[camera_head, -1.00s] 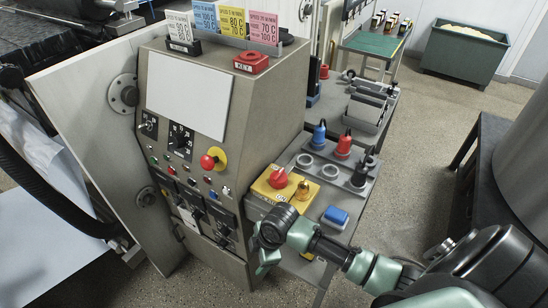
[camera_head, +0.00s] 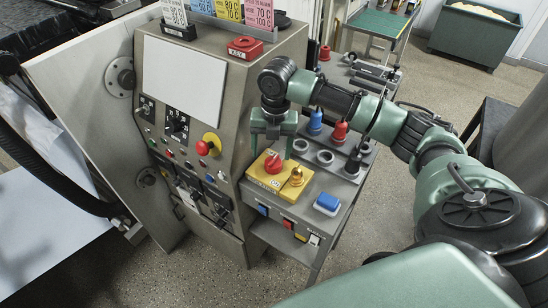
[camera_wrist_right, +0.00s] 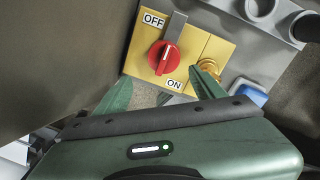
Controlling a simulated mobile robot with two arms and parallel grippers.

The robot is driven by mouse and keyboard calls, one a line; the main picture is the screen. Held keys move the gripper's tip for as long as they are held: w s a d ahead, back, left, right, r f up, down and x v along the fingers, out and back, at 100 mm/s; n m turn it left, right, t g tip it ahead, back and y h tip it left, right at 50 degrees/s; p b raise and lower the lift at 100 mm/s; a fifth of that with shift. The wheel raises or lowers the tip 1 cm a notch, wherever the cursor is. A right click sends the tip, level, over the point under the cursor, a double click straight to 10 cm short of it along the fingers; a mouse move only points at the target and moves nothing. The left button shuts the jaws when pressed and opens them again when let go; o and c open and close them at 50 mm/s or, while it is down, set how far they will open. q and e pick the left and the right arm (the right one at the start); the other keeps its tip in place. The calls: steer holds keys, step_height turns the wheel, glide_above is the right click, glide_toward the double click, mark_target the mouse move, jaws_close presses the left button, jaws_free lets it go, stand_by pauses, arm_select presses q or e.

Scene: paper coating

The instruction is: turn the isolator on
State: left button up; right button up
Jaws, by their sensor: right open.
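The isolator is a red rotary knob (camera_head: 273,163) on a yellow plate (camera_head: 261,175) at the cart's near left end. In the right wrist view, the knob (camera_wrist_right: 163,58) lies between an OFF label (camera_wrist_right: 153,19) above left and an ON label (camera_wrist_right: 174,84) below right. Its white mark points upward, slightly right. My right gripper (camera_head: 272,147) points down above the knob, open and empty. In the wrist view, its fingers (camera_wrist_right: 161,88) are spread at the lower left and right of the knob, apart from it. My left gripper is not in view.
A brass fitting (camera_head: 297,177) stands on the plate beside the knob. A blue block (camera_head: 327,202) and blue (camera_head: 315,122) and red (camera_head: 339,133) plugs stand on the cart. The machine cabinet (camera_head: 232,125), with a red emergency button (camera_head: 203,148), rises close on the left.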

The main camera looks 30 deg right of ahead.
mark_target(274, 159)
steer(key=shift+w+d+r+n, duration=0.25)
steer(key=shift+d+r+n, duration=0.15)
steer(key=shift+d+r, duration=0.5)
steer(key=f+p, duration=0.1)
steer(key=f, duration=0.6)
steer(key=shift+w+a+f+p, duration=0.2)
steer(key=shift+f+p, duration=0.1)
steer(key=shift+p, duration=0.1)
jaws_close()
